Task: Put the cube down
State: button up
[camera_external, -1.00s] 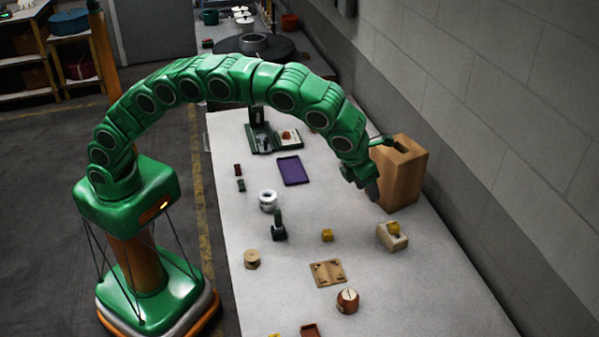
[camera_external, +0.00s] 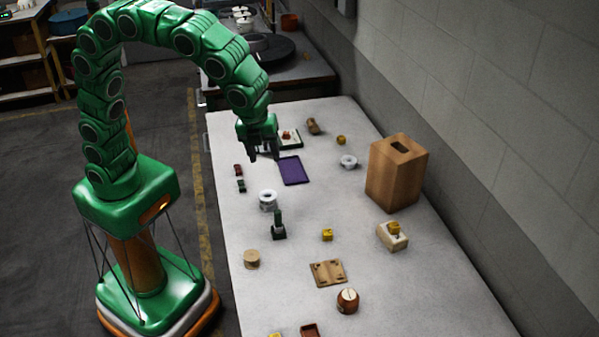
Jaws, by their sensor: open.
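My gripper (camera_external: 264,156) points down with its fingers apart, at the left edge of the purple mat (camera_external: 294,170). No cube shows between the fingers. A small yellow cube-like block (camera_external: 327,235) sits on the table at the middle. Another yellow piece (camera_external: 394,228) rests on a pale block (camera_external: 391,240) at the right. A tall wooden box (camera_external: 395,175) with a slot in its top stands at the right edge of the table. I cannot tell which piece is the task's cube.
The white table (camera_external: 390,300) also holds a white ring (camera_external: 268,200), a dark green upright piece (camera_external: 278,226), a wooden plate (camera_external: 328,273) and a round wooden piece (camera_external: 347,300). At the back are a white round piece (camera_external: 348,161) and a brown cylinder (camera_external: 313,126). A wall runs along the right.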

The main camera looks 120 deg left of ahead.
jog(key=s+d+f+n+g, duration=0.1)
jog(key=s+d+n, duration=0.2)
jog(key=s, duration=0.9)
jog(key=s+d+f+n+h, duration=0.1)
jog(key=s+d+n, duration=0.3)
jog(key=s, duration=0.9)
jog(key=s+d+f+n+g, duration=0.1)
jog(key=s+d+n, duration=0.3)
jog(key=s, duration=0.9)
jog(key=shift+f+n+g+h, duration=0.3)
jog(key=shift+f+n+h, duration=0.1)
jog(key=shift+f+n, duration=0.5)
